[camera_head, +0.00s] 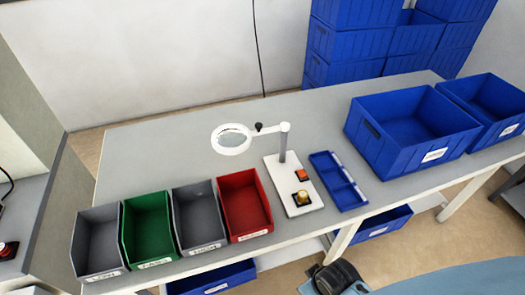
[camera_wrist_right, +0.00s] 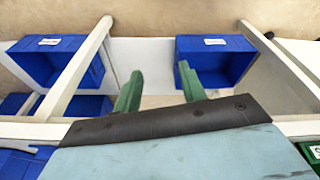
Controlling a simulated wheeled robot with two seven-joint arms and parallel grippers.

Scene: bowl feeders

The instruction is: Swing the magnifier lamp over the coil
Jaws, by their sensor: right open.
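The magnifier lamp has a white ring lens (camera_head: 232,139) on a short arm, with a dark knob, joined to a grey post (camera_head: 283,143). The post rises from a white base plate (camera_head: 282,174) on the table. The lens hangs out to the left of the plate, above bare tabletop behind the bins. A gold-coloured coil (camera_head: 302,198) sits on a dark square near the front of the plate, not under the lens. My right gripper (camera_wrist_right: 160,70) is open and empty, facing the table's underside. My left gripper is not in view.
Grey, green and red bins (camera_head: 245,203) stand left of the plate; a shallow blue tray (camera_head: 338,182) lies to its right. Large blue crates (camera_head: 410,128) stand farther right. Blue bins (camera_wrist_right: 215,60) sit below the tabletop between white legs. The table's back left is clear.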

